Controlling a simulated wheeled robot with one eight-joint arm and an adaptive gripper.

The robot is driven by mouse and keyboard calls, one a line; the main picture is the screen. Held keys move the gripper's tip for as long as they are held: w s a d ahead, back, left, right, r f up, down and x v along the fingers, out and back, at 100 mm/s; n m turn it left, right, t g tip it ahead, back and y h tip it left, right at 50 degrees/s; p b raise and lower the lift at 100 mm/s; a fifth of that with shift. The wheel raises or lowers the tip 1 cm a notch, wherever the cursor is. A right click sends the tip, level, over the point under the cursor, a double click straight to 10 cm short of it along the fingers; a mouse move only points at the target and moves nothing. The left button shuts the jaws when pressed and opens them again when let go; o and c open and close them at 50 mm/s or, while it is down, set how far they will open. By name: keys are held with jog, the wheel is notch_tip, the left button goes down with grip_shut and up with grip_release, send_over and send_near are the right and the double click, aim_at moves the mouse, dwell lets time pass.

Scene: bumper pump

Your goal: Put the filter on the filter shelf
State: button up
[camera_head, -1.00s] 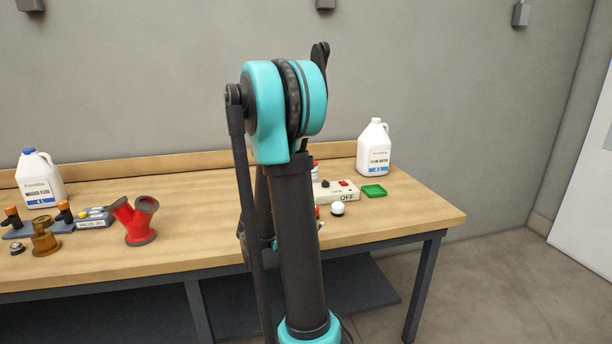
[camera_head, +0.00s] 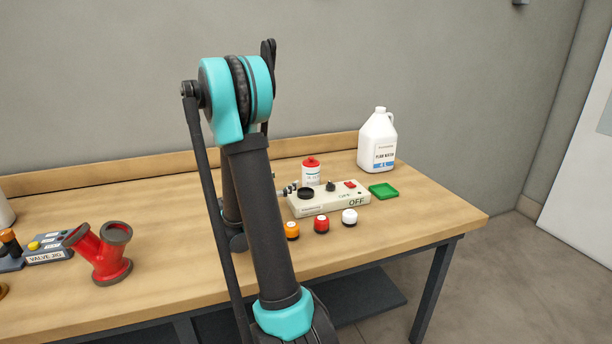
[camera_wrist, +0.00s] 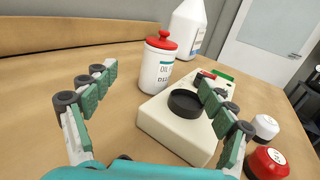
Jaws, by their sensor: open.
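A white canister with a red cap (camera_head: 311,172), its label partly readable as "OIL", looks like the filter. It stands upright on the table behind the beige box. In the wrist view the canister (camera_wrist: 158,64) is ahead, between the lines of the two fingers and beyond their tips. My gripper (camera_wrist: 160,80) is open and empty, with the box's black round socket near its right finger. In the head view my arm hides most of the gripper. I cannot make out a filter shelf in either view.
The beige box (camera_head: 335,200) marked OFF has a black socket and a red switch. Orange (camera_head: 292,231), red (camera_head: 321,224) and white (camera_head: 349,217) caps lie before it. A green tray (camera_head: 383,191) and white jug (camera_head: 377,142) stand right; a red Y-pipe (camera_head: 104,256) stands left.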

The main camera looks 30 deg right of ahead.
aim_at(311, 165)
jog(key=x, duration=1.1)
jog(key=shift+w+d+f, duration=0.1)
jog(key=shift+d, duration=0.2)
jog(key=shift+f+x, duration=0.2)
jog(key=shift+x, duration=2.4)
jog(key=shift+c, duration=0.5)
jog(key=c, duration=1.8)
jog(key=shift+r, duration=0.1)
